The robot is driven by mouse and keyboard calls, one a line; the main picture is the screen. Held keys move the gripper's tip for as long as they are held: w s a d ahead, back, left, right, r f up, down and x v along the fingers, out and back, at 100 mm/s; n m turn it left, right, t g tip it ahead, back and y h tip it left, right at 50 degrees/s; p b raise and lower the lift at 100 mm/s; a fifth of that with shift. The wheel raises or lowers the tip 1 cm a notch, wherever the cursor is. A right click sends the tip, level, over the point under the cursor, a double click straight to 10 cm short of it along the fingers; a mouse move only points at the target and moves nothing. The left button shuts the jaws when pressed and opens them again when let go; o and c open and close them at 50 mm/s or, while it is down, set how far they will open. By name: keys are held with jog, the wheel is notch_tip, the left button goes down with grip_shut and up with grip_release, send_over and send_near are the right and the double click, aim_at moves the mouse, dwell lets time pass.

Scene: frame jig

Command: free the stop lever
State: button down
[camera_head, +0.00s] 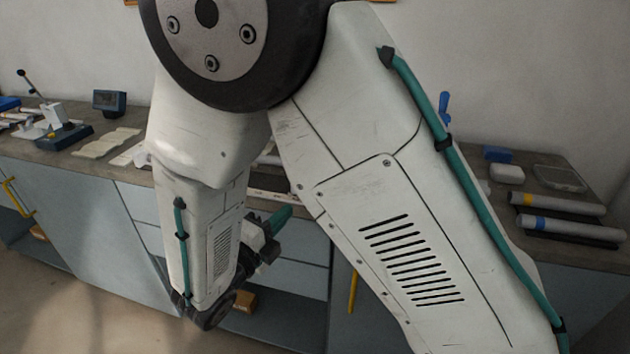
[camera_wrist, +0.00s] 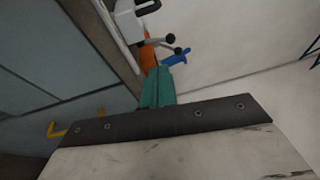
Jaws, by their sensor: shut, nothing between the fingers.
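My gripper (camera_wrist: 158,72) has teal fingers that are shut and empty in the wrist view. In the head view my gripper (camera_head: 283,214) is in front of the bench drawers, partly hidden by my arm. Beyond the fingertips in the wrist view are an orange part (camera_wrist: 148,56), a blue handle (camera_wrist: 176,58) and a lever with black ball knobs (camera_wrist: 167,39). The fingertips appear close to the orange part in the picture; I cannot tell whether they touch. A blue handle (camera_head: 444,104) also shows behind my arm in the head view. Which part is the stop lever is unclear.
The grey bench (camera_head: 560,243) runs along the wall, with my arm hiding its middle. A blue-based lever device (camera_head: 64,136) stands at left. Rolls with yellow and blue bands (camera_head: 570,230) lie at right. A yellow handle (camera_head: 353,291) sticks out below.

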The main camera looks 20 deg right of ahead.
jog(key=x, duration=1.4)
jog(key=shift+d, duration=0.2)
jog(key=shift+a+r, duration=0.1)
